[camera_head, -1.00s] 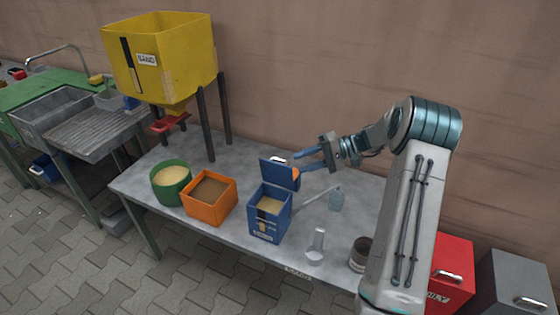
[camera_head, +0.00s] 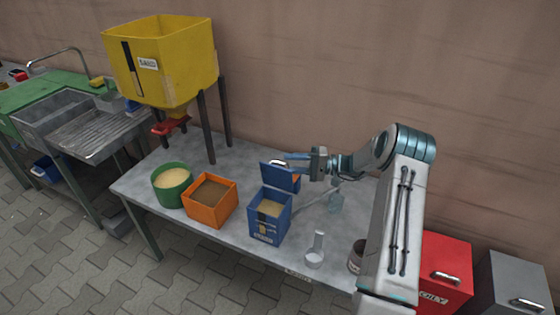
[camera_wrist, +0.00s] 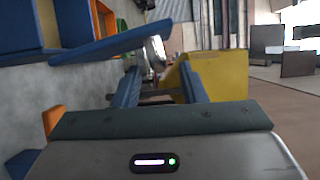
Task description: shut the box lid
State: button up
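The blue box (camera_head: 268,222) stands on the grey table with pale sandy contents. Its blue lid (camera_head: 283,178) stands open and tilted up at the back, with a silver handle (camera_head: 279,162) near its upper edge. My gripper (camera_head: 287,158) is at the lid's top right, its blue fingers pointing left towards the handle. In the wrist view, my gripper (camera_wrist: 158,72) has its fingers apart, with the shiny handle (camera_wrist: 155,54) near the fingertips. The lid (camera_wrist: 112,44) shows on the left there. I cannot tell whether a finger touches the handle.
An orange box (camera_head: 210,201) and a green round tub (camera_head: 171,186) stand left of the blue box. The yellow sand hopper (camera_head: 170,75) is behind them.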

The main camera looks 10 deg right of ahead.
aim_at(279, 163)
jog(key=shift+p+x, duration=0.3)
jog(key=shift+x, duration=1.8)
grip_shut()
